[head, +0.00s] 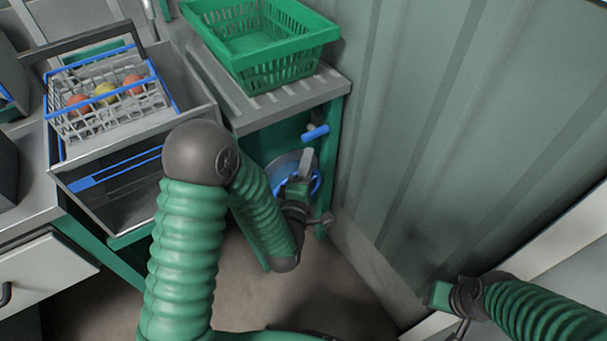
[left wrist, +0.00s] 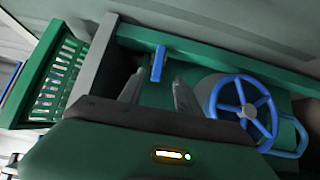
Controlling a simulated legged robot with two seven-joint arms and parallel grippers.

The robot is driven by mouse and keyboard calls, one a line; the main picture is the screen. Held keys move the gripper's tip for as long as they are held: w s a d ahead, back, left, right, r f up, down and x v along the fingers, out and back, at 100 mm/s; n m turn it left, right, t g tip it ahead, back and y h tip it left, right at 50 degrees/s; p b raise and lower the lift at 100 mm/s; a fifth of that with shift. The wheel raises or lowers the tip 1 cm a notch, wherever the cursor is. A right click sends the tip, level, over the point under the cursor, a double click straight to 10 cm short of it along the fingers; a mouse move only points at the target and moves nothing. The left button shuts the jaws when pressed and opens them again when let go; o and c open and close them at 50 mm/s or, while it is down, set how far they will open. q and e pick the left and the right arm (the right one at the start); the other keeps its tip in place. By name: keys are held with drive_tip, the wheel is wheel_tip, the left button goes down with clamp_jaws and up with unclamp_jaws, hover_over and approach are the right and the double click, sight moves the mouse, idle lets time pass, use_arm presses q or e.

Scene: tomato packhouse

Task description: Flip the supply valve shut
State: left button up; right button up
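A blue lever handle (head: 315,132) sits on a short grey fitting under the right end of the grey-topped bench. It also shows in the left wrist view (left wrist: 158,63), lying beyond the gap between my fingertips. My left gripper (head: 306,156) is just below the lever in the head view; its two fingers stand apart in the left wrist view (left wrist: 156,84), with nothing between them. I see no contact with the lever. A blue handwheel (left wrist: 243,108) is to the right of the fingers, partly hidden behind the gripper in the head view. My right gripper (head: 452,300) is low at the right, its fingers unclear.
A green basket (head: 262,75) stands on the bench above the lever. A wire basket with several fruits (head: 70,95) sits over a steel basin (head: 130,205) at the left. A ribbed green-grey wall (head: 430,130) closes the right side. Floor is clear below.

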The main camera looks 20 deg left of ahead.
use_arm(q)
drive_tip(key=s+p, duration=0.2)
drive_tip(key=s, duration=0.1)
drive_tip(key=s+p, duration=0.1)
drive_tip(key=s, duration=0.1)
drive_tip(key=shift+s+d+p, duration=0.25)
drive_tip(key=shift+d+p, duration=0.1)
drive_tip(key=shift+p, duration=0.05)
drive_tip(key=shift+f, duration=0.1)
